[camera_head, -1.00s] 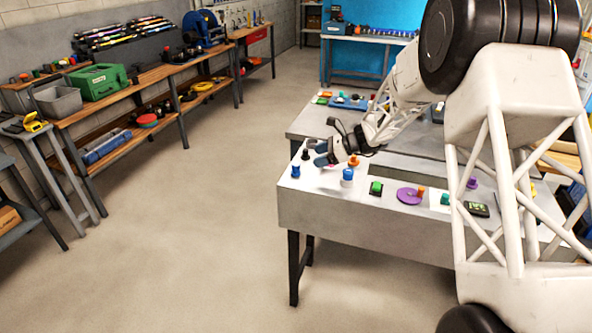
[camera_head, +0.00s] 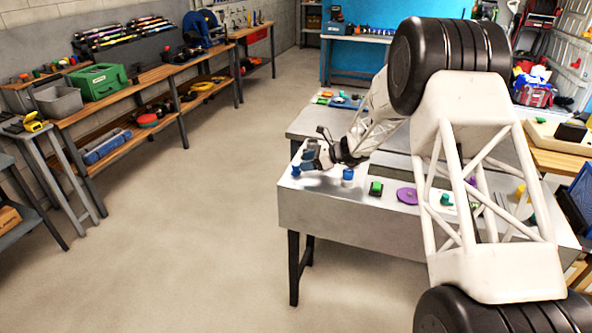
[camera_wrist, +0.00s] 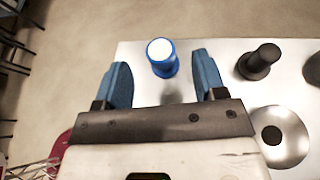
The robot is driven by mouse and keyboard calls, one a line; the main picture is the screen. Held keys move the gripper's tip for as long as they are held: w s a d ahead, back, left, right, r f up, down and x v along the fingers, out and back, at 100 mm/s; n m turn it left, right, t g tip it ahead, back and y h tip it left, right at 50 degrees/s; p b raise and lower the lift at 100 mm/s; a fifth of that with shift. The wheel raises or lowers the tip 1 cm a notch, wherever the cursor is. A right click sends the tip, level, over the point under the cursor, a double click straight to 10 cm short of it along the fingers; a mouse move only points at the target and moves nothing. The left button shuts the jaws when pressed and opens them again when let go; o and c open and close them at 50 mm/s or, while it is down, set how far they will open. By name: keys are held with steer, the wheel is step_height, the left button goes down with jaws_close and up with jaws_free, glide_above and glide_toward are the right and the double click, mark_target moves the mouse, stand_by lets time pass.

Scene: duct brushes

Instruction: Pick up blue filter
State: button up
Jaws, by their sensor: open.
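The blue filter (camera_wrist: 162,60) is a short blue cylinder with a pale round top and a wider blue collar, upright near a corner of the grey table. In the head view it is a small blue shape (camera_head: 296,171) at the table's front left. My gripper (camera_wrist: 163,72) is open, its two blue fingers apart to the left and right of the filter in the wrist view. The filter shows in the gap near the fingertips, and I see no contact. In the head view my gripper (camera_head: 309,159) is just above and beside it, partly covering the pegs behind.
A black peg (camera_wrist: 258,62) stands right of the fingers, with a round metal disc (camera_wrist: 282,140) nearer. Another blue and white piece (camera_head: 347,177), a green block (camera_head: 375,188) and a purple disc (camera_head: 407,196) stand along the table (camera_head: 330,205). Floor lies beyond its edge.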

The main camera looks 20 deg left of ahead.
mark_target(297, 164)
steer(key=shift+s+a+f, duration=0.1)
steer(key=shift+a+f, duration=0.2)
steer(key=shift+a, duration=0.35)
steer(key=shift+a, duration=0.1)
steer(key=shift+x, duration=2.55)
steer(key=shift+f, duration=0.15)
steer(key=shift+c, duration=0.3)
steer(key=c, duration=0.9)
